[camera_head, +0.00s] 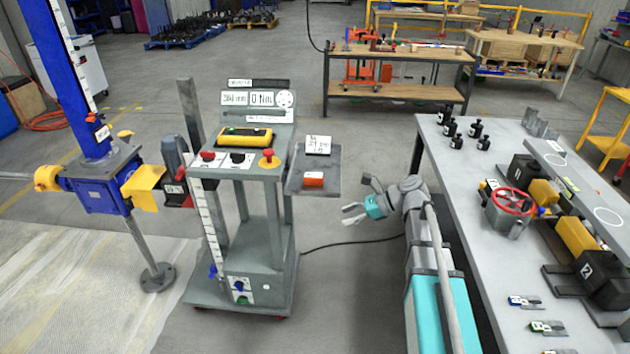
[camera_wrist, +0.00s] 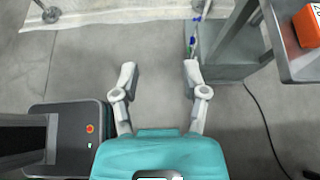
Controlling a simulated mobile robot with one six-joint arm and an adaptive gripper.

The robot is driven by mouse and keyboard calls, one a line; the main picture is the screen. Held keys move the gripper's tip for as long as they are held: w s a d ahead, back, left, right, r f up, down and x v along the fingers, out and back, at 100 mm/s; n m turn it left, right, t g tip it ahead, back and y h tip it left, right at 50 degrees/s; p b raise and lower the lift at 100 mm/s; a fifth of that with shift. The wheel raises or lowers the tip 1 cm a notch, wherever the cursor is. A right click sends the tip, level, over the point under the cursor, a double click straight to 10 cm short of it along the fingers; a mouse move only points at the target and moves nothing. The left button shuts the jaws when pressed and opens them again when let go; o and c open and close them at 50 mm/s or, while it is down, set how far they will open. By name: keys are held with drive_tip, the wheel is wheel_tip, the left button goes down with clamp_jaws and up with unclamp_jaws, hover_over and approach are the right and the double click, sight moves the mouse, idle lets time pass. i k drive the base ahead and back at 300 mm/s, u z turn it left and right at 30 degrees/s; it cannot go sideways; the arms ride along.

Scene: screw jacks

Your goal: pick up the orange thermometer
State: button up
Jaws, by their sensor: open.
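A small orange box-shaped device (camera_head: 314,180), which looks like the orange thermometer, rests on the grey side tray (camera_head: 297,186) of the central test stand. It also shows at the upper right edge of the wrist view (camera_wrist: 308,26), partly cut off by the frame. My gripper (camera_head: 358,198) is open and empty, to the right of the tray and apart from it. In the wrist view the two fingers (camera_wrist: 160,75) are spread wide with only floor between them. The device lies outside the fingers, to their right.
The test stand (camera_head: 266,220) carries a yellow instrument (camera_head: 245,135) and a red button. A sign (camera_head: 318,145) stands at the back of the tray. A grey workbench (camera_head: 470,200) with jacks and black weights is at the right. A cable crosses the open floor.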

sight(310, 179)
drive_tip(key=u, duration=0.05)
drive_tip(key=i, duration=0.9)
drive_tip(key=z, duration=0.1)
